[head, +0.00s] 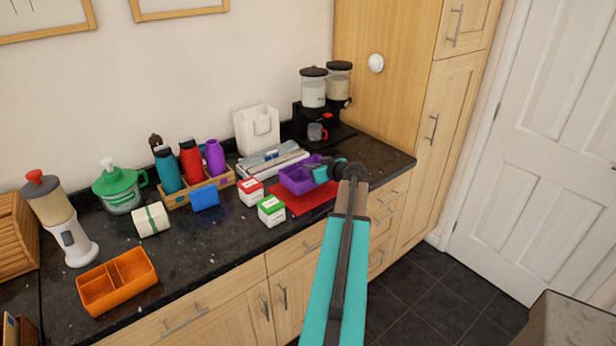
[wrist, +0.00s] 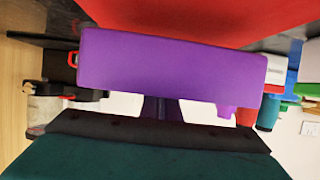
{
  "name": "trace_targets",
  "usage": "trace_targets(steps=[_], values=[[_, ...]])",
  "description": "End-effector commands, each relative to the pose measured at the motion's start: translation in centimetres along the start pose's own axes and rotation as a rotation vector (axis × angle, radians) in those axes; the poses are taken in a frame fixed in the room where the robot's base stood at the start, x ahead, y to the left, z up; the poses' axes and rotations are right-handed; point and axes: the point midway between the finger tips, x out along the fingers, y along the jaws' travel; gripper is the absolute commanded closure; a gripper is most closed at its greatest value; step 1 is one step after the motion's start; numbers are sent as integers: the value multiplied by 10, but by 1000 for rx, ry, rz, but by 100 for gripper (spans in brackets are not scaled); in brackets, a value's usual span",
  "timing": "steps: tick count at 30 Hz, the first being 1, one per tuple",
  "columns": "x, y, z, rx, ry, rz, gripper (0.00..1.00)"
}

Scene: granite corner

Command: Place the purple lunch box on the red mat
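The purple lunch box (head: 297,178) is an open-topped tray at the back of the red mat (head: 318,205) in the head view. My gripper (head: 326,172) is at the box's right side, with its end over the box. In the wrist view, the purple lunch box (wrist: 170,62) spans the middle, very close, and its wall hides the fingertips. My gripper appears shut on the box. The red mat (wrist: 200,12) fills the top of that view, just past the box. I cannot tell whether the box touches the mat.
A red-and-white carton (head: 250,192) and a green-and-white carton (head: 271,210) stand left of the mat. Silver trays (head: 270,160) lie behind the box, and a black dispenser stand (head: 325,128) is further back. An orange divided box (head: 117,281) is far left.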

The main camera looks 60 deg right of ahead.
Motion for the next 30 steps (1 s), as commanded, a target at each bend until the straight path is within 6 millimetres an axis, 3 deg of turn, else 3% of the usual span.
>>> trace_targets(steps=[13,30], values=[[13,0,29,1,0,-1,100],[16,-1,35,-1,1,-1,100]])
